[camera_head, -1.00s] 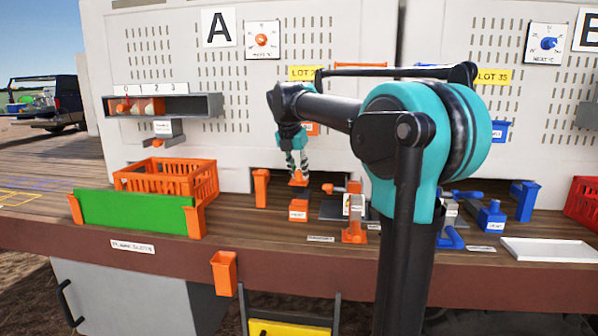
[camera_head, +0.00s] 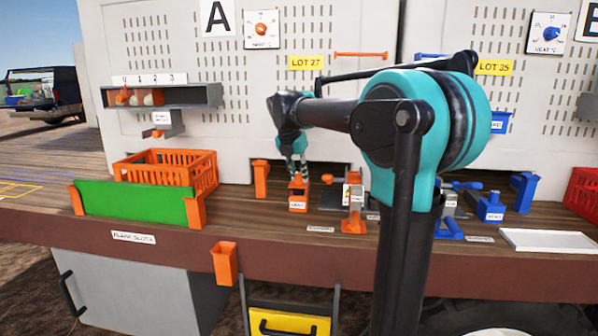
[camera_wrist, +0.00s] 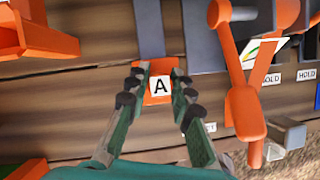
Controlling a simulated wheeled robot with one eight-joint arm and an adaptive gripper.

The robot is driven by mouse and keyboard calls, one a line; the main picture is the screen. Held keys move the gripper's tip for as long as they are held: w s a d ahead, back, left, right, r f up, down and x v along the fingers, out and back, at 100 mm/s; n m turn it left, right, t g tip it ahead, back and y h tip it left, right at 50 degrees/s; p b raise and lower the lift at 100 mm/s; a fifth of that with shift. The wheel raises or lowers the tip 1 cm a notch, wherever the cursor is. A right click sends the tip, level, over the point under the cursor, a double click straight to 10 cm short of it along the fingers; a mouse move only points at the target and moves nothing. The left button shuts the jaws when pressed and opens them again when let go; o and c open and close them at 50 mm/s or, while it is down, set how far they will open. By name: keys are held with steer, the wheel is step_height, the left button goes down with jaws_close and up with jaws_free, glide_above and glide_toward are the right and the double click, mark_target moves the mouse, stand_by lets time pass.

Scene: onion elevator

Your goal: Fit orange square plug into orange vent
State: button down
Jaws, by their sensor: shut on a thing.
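My gripper (camera_head: 298,170) points down at the bench and is shut on the orange square plug (camera_head: 298,180). In the wrist view an orange block with a white "A" label (camera_wrist: 158,86) sits between the fingertips (camera_wrist: 155,74); it appears to be the plug. In the head view the plug is right at the top of the orange vent (camera_head: 298,199), a small box with a white label on its front. I cannot tell whether the plug is touching it, above it or partly inside. In the wrist view the vent is mostly hidden behind the plug and fingers.
An orange post (camera_head: 261,180) stands left of the vent. An orange lever device (camera_head: 353,212) stands close on the right; its handle (camera_wrist: 245,110) is near the fingers. An orange crate (camera_head: 165,168) and green panel (camera_head: 133,208) are farther left. Blue fixtures (camera_head: 490,208) stand right.

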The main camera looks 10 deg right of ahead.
steer(key=shift+f, duration=1.15)
steer(key=c, duration=1.3)
jaws_free()
steer(key=shift+o, duration=0.2)
